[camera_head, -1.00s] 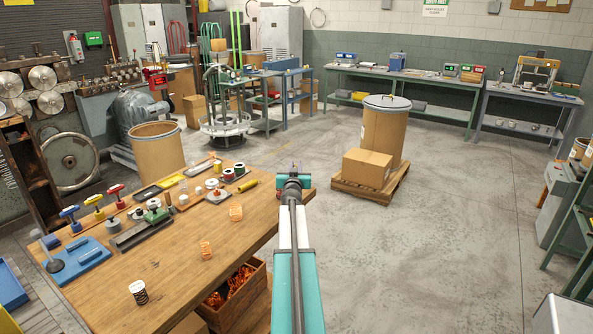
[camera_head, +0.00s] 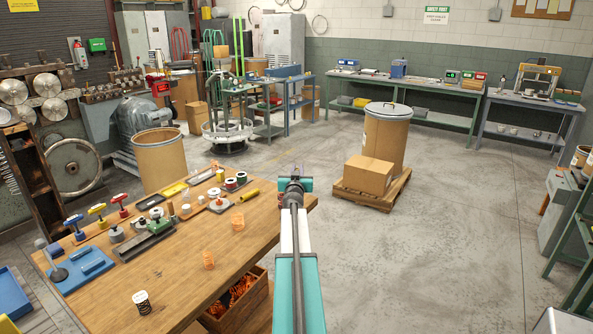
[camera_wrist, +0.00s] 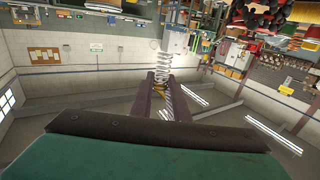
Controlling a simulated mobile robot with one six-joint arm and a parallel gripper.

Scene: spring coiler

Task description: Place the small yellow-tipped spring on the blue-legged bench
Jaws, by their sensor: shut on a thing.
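My gripper (camera_head: 296,177) is in the middle of the head view, past the right edge of the wooden workbench. In the wrist view my gripper (camera_wrist: 170,84) is shut on a thin silver coil spring (camera_wrist: 171,73), which sticks out from between its dark purple fingers. A small yellow part shows between the fingers. In the head view the spring is too small to make out clearly. A bench with blue legs (camera_head: 300,99) stands at the back, beyond my gripper. Another bench with blue-grey legs (camera_head: 514,99) stands at the back right.
The wooden workbench (camera_head: 190,268) carries orange springs, a dark spring, tools and spools. A fibre drum (camera_head: 386,140) and a carton (camera_head: 367,176) stand on a pallet right of my gripper. Another drum (camera_head: 159,163) stands left. The floor at the right is open.

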